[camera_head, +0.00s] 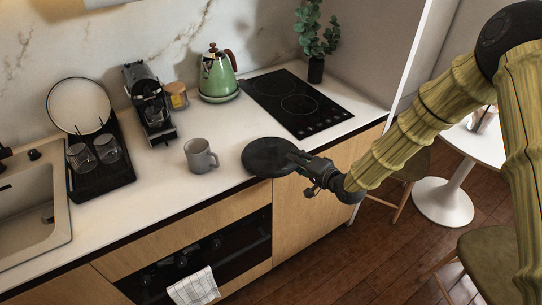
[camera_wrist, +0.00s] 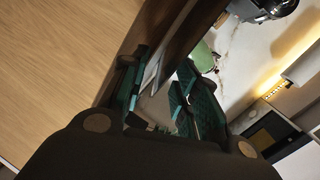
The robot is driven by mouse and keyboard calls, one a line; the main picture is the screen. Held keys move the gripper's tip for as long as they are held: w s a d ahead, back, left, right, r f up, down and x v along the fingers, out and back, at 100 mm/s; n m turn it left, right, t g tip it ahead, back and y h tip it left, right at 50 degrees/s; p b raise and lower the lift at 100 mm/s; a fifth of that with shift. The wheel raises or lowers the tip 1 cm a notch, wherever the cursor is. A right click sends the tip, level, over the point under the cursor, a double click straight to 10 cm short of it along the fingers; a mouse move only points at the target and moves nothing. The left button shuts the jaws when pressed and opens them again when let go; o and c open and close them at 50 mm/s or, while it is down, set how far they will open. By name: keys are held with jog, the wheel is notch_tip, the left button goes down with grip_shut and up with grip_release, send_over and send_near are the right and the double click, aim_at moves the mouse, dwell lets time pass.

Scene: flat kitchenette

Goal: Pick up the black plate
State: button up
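The black plate (camera_head: 266,154) is a flat round disc at the front edge of the white countertop, its near rim overlapping the counter edge. My gripper (camera_head: 300,165) is at the plate's right rim, coming from the right. In the wrist view, my gripper's two teal-padded fingers (camera_wrist: 158,92) stand apart with a gap between them. A dark band runs up beyond the fingers; I cannot tell whether it is the plate or the counter edge. Whether the fingers touch the plate is not clear.
A grey mug (camera_head: 200,156) stands just left of the plate. A black hob (camera_head: 297,103) and a green kettle (camera_head: 217,76) are behind it. A black dish rack (camera_head: 100,165) is by the sink. Wooden cabinet fronts (camera_head: 300,195) drop below the counter.

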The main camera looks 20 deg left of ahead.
grip_shut()
jog(key=shift+r, duration=0.15)
dwell(0.4)
jog(key=shift+w+r+b, duration=0.1)
jog(key=shift+r+b, duration=0.5)
jog(key=shift+r, duration=0.05)
jog(key=shift+s+d+r+b, duration=0.15)
jog(key=shift+r+b, duration=0.15)
jog(key=shift+r, duration=0.15)
jog(key=shift+s+d+r+b, duration=0.1)
jog(key=shift+s+r+b, duration=0.05)
jog(key=shift+r+b, duration=0.2)
jog(key=s+d+r+b, duration=0.1)
jog(key=s+d+b, duration=0.2)
jog(key=s+d, duration=0.6)
jog(key=s, duration=0.3)
jog(key=shift+s+d+r+b, duration=0.15)
jog(key=shift+r+b, duration=0.2)
jog(key=shift+b, duration=0.05)
